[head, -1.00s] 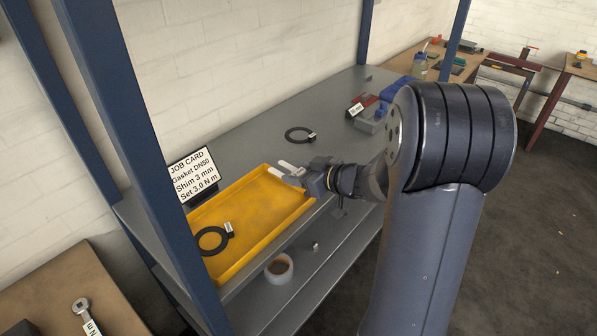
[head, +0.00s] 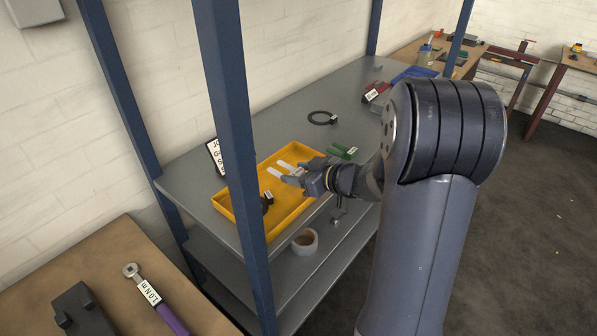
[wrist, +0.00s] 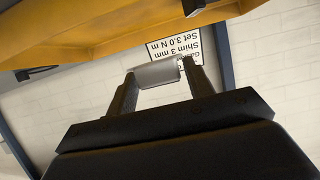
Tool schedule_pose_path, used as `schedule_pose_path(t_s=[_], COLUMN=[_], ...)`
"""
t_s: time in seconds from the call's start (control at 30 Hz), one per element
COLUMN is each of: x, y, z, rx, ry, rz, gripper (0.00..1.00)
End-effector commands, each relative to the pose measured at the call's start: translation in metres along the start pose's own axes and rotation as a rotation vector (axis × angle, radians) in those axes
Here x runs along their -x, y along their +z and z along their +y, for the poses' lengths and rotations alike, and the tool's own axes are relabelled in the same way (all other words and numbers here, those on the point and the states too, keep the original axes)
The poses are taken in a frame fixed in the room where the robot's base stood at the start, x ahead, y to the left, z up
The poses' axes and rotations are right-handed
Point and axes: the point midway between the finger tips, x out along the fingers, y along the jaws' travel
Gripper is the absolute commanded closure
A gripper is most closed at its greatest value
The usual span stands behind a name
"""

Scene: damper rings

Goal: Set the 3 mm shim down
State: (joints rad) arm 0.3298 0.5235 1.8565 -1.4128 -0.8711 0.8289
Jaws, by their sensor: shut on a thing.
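In the wrist view the shim (wrist: 157,73) spans the two fingertips. No thickness marking is legible on it. The job card (head: 215,157) stands behind the tray; upside down in the wrist view (wrist: 186,47), it reads "Shim 3 mm" and "Set 3.0 N m".
Another black ring (head: 322,118) lies on the grey shelf (head: 290,105). A green forked piece (head: 343,152) lies beside my arm.

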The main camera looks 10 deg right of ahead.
Motion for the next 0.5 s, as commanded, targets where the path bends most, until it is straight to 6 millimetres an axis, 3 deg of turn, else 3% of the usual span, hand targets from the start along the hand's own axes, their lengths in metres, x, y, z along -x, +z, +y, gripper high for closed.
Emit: schedule_pose_path(t_s=[0.07,0.5], x=[0.001,-0.017], y=[-0.002,0.042], z=[0.0,0.0], rx=[-0.003,-0.002], ry=[-0.001,-0.001], rz=[-0.001,0.0], gripper=[0.72,0.72])
